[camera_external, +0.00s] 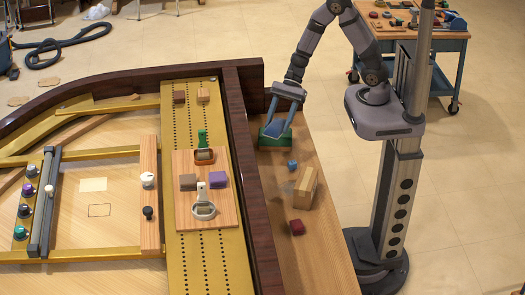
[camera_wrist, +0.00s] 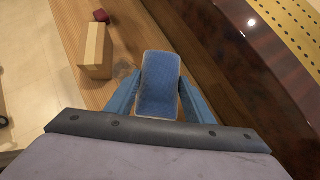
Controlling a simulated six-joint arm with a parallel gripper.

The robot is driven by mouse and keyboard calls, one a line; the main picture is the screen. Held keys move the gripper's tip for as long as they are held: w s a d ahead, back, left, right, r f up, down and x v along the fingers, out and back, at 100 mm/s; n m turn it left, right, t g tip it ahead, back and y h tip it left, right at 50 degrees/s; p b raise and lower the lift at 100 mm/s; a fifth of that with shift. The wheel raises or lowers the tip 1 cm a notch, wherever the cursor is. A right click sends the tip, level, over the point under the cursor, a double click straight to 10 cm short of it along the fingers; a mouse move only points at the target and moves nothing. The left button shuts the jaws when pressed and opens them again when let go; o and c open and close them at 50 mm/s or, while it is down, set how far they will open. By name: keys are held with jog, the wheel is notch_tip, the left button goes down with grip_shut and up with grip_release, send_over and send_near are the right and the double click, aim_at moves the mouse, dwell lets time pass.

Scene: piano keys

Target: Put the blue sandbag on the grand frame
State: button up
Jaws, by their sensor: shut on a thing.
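The blue sandbag (camera_wrist: 160,82) is between the two blue fingers of my gripper (camera_wrist: 160,98) in the wrist view, and the gripper is shut on it. In the external view my gripper (camera_external: 277,122) is low over the far part of the wooden bench, right of the piano's dark rim. The sandbag's blue is hard to tell from the blue fingers there. A green shape (camera_external: 268,141) shows at the fingertips. The gold grand frame (camera_external: 175,240) with rows of holes lies left of the dark rim. Whether the sandbag touches the bench is unclear.
The dark rim (camera_external: 240,130) stands between bench and frame. A wooden board (camera_external: 185,218) with blocks and handles covers the frame's middle. Two brown blocks sit at its far end.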

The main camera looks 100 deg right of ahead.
aim_at(279, 120)
notch_tip(279, 120, up, 14)
jog(key=p, duration=1.6)
jog(key=shift+r, duration=0.15)
jog(key=a+f+n+g+y+b, duration=0.1)
jog(key=a+f+n+g+b, duration=0.1)
jog(key=a+f+b, duration=0.4)
jog(key=a+f+n+g+b, duration=0.3)
jog(key=a+f+n+b, duration=0.2)
jog(key=f+b, duration=0.9)
jog(key=a+b, duration=0.1)
jog(key=b, duration=0.2)
jog(key=shift+a+y+b, duration=0.3)
jog(key=shift+y+b, duration=0.05)
jog(key=shift+y, duration=0.05)
jog(key=shift+w+f, duration=0.15)
jog(key=shift+f, duration=4.95)
